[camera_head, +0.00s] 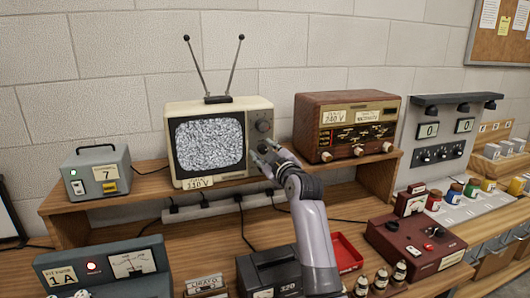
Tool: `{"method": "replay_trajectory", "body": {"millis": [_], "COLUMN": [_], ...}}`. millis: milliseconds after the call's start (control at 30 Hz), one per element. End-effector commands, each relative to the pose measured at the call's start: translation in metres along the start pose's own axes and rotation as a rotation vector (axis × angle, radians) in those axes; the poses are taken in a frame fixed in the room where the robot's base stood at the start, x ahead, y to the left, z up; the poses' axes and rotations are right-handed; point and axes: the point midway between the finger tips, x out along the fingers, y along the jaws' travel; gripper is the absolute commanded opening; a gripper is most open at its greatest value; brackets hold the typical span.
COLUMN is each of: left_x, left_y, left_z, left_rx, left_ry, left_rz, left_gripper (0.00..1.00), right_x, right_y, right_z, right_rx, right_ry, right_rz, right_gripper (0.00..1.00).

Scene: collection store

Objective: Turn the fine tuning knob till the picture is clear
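An old cream television (220,140) with two antennas stands on the raised wooden shelf against the wall. Its screen (209,143) shows grey and white static with no clear picture. A dark round knob (263,126) shows at the upper part of the panel right of the screen. My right gripper (263,156) is at the lower part of that panel, its fingers pointing at the set. They hide whatever is behind them, so I cannot tell whether they touch or hold a knob, or how far they are apart. My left gripper is not in view.
A brown wooden radio (346,124) stands close to the right of the television. Meters, a red tray (345,252) and a maroon device (415,243) crowd the lower bench.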

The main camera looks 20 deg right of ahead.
Motion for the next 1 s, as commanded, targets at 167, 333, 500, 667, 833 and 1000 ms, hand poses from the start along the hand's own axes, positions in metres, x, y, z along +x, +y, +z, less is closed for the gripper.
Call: {"method": "replay_trajectory", "body": {"millis": [167,333,500,667,833,1000], "left_x": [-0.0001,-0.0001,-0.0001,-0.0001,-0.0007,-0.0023], "left_y": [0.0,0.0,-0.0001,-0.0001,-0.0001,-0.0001], "left_z": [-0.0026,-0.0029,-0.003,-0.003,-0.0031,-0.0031], "left_rx": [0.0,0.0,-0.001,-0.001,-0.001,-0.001], "left_ry": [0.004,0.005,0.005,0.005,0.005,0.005], "left_rz": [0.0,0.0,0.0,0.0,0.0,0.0], "left_gripper": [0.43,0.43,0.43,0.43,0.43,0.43], "right_x": [-0.0002,-0.0002,-0.0002,-0.0002,-0.0002,-0.0001], "right_y": [0.0,-0.0001,-0.0002,-0.0002,0.0001,0.0005], "right_z": [0.0002,0.0003,0.0004,0.0005,0.0008,0.0012], "right_rx": [0.0,0.0,0.0,-0.001,-0.024,-0.094], "right_ry": [0.0,-0.001,-0.001,-0.001,-0.003,-0.006], "right_rz": [0.0,0.0,-0.001,-0.001,-0.001,-0.004], "right_gripper": [0.23,0.11,0.0,0.0,0.0,0.0]}}
